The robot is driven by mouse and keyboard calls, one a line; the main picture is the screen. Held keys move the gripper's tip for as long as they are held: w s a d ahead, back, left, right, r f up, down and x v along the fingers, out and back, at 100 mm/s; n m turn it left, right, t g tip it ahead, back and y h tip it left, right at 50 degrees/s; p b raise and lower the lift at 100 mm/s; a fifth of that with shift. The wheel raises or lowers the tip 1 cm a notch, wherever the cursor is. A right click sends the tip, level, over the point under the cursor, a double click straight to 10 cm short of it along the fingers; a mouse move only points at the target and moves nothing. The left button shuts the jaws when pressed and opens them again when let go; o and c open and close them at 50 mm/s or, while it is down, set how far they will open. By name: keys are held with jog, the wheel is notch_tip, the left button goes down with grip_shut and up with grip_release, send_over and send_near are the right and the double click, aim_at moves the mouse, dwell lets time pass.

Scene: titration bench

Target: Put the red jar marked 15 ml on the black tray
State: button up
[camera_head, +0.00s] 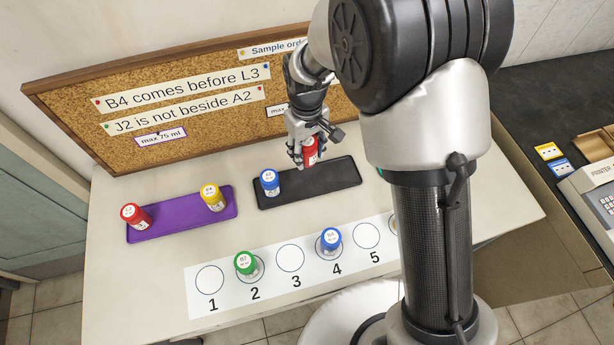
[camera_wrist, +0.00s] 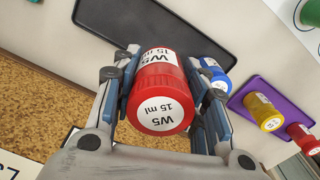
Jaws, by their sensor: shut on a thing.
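The red jar (camera_wrist: 158,100) reads W5 and 15 ml in the wrist view. My gripper (camera_wrist: 163,92) is shut on it, one finger on each side. In the head view the red jar (camera_head: 309,152) shows between the fingers of my gripper (camera_head: 308,150), over the right part of the black tray (camera_head: 330,177). I cannot tell whether the jar touches the tray. A blue jar (camera_head: 269,181) stands at the left end of the black tray; it also shows in the wrist view (camera_wrist: 214,74).
A purple tray (camera_head: 180,222) at left holds another red jar (camera_head: 134,214) and a yellow jar (camera_head: 212,196). A numbered white strip (camera_head: 220,301) in front carries a green jar (camera_head: 246,262) and a blue jar (camera_head: 331,240). A cork board (camera_head: 200,120) stands behind. My arm hides the strip's right end.

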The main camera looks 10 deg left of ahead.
notch_tip(320, 180, down, 11)
jog(key=b, duration=0.3)
jog(key=shift+f, duration=0.1)
jog(key=shift+f, duration=0.1)
jog(key=o, duration=1)
jog(key=shift+c, duration=0.2)
